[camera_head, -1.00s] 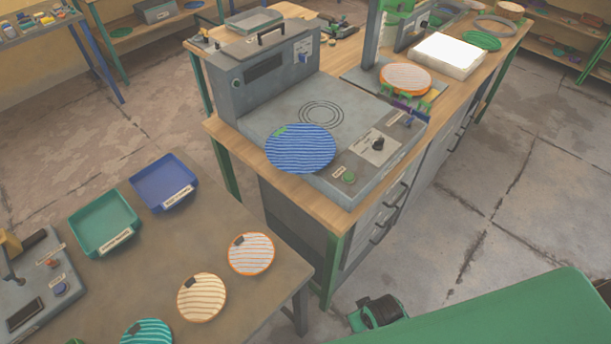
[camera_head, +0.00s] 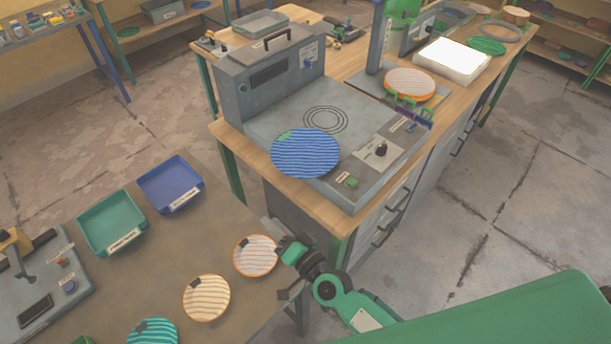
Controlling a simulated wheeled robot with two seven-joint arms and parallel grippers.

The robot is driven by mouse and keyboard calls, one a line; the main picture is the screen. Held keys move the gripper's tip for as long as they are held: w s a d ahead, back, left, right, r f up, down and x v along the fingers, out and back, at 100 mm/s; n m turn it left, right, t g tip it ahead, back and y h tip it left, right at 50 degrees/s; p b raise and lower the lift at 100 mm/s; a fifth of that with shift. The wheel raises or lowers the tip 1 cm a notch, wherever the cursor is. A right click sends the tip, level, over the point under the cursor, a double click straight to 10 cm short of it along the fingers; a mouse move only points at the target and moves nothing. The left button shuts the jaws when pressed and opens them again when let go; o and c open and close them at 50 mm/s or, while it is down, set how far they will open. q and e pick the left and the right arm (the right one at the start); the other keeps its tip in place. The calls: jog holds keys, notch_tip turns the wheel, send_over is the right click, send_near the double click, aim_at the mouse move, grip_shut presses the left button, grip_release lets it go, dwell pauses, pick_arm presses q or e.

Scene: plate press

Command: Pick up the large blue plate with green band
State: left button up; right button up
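The large blue plate (camera_head: 306,155) has wavy stripes and a small green patch at its upper left edge. It lies on the front left part of the grey press bed, overlapping the bed's front edge, in the head view. My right gripper (camera_head: 274,257) is at the lower middle, on a green and black arm from the lower right. Its grey fingers look spread apart and hold nothing visible. It is below the blue plate in the picture and apart from it, beside the orange-rimmed striped plate (camera_head: 254,256). My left gripper is not in view.
The press housing (camera_head: 270,75) stands behind the plate; its control panel (camera_head: 374,155) is to the right. Another orange-rimmed plate (camera_head: 410,83) sits farther back. The near table holds a cream plate (camera_head: 206,297), a teal plate (camera_head: 153,333), a green tray (camera_head: 112,220) and a blue tray (camera_head: 171,184).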

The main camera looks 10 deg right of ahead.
jog(key=w+d+f+m+h, duration=0.1)
jog(key=w+d+m+h, duration=0.2)
jog(key=w+m+h, duration=0.1)
jog(key=w+d+f+m+t+h+b, duration=0.1)
jog(key=w+d+m+h, duration=0.2)
jog(key=m, duration=0.3)
jog(key=w+d+f+m+h, duration=0.1)
jog(key=w+d+m+h, duration=0.3)
jog(key=w+m+h, duration=0.1)
jog(key=shift+w+d+h+b, duration=0.1)
jog(key=shift+w+h+b, duration=0.3)
jog(key=shift+w+h, duration=0.15)
jog(key=shift+w+d, duration=0.1)
jog(key=shift+w, duration=0.55)
jog(key=shift+y, duration=0.25)
grip_shut()
jog(key=shift+r, duration=0.15)
